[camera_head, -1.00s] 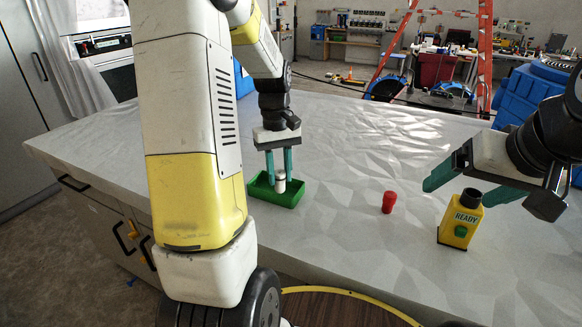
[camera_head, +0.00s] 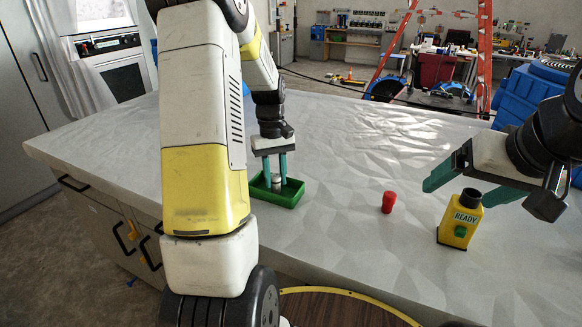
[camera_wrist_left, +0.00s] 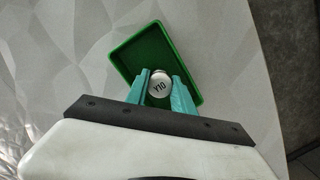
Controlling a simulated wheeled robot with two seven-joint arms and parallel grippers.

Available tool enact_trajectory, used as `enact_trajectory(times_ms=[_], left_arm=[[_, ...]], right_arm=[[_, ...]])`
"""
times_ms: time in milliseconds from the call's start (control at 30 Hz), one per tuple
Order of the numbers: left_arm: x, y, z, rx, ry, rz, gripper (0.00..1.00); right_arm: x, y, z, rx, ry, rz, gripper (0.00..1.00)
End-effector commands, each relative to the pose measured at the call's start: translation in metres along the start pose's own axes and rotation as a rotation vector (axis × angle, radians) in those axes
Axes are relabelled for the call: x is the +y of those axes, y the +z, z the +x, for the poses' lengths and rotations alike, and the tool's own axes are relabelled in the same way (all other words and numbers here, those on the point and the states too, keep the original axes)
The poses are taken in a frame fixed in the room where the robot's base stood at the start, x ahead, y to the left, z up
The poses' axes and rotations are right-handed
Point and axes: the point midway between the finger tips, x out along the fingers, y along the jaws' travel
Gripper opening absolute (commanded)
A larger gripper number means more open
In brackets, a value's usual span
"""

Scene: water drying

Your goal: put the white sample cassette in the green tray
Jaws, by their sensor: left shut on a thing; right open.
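The white sample cassette (camera_head: 276,181) is a small white cylinder between the teal fingers of my left gripper (camera_head: 276,180). My left gripper is shut on it and points down over the green tray (camera_head: 292,199). In the left wrist view, the cassette (camera_wrist_left: 160,86) shows a marked round top between the fingertips (camera_wrist_left: 160,92), with the green tray (camera_wrist_left: 128,52) below and around it. I cannot tell whether the cassette touches the tray floor. My right gripper (camera_head: 478,188) is open and empty at the right, above the yellow device.
A yellow device marked READY (camera_head: 460,222) with a black top opening stands on the white table (camera_head: 340,150). A small red object (camera_head: 389,202) stands to its left. Blue bins (camera_head: 530,100) are at the right.

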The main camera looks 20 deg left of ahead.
Motion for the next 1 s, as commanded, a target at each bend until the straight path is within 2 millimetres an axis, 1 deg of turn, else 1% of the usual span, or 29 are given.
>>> enact_trajectory(times_ms=[33,100,133,433,533,667,900,1000], left_arm=[[0.0,0.0,0.001,0.0,0.0,0.0,0.35],[0.0,0.0,0.0,0.0,0.0,0.0,0.49],[0.0,0.0,0.0,0.0,0.0,0.0,0.51],[0.0,0.0,-0.001,0.0,0.0,0.0,0.51],[0.0,0.0,-0.007,0.001,0.001,0.0,0.51],[0.001,-0.001,-0.027,0.004,0.002,0.0,0.51],[0.001,-0.001,-0.08,0.004,0.001,0.001,0.51],[0.0,0.0,-0.098,0.003,0.001,0.001,0.51]], right_arm=[[0.0,0.0,0.0,0.0,0.0,0.0,0.85],[0.0,0.0,0.0,0.0,0.0,0.0,0.85],[0.0,0.0,0.0,0.0,0.0,0.0,0.85],[0.0,0.0,0.0,0.0,0.0,0.0,0.85],[0.0,0.0,0.0,0.0,0.0,0.0,0.85],[0.0,0.0,0.0,0.0,0.0,0.0,0.85],[0.0,0.0,0.0,0.0,0.0,0.0,0.85],[0.0,0.0,0.0,0.0,0.0,0.0,0.85]])
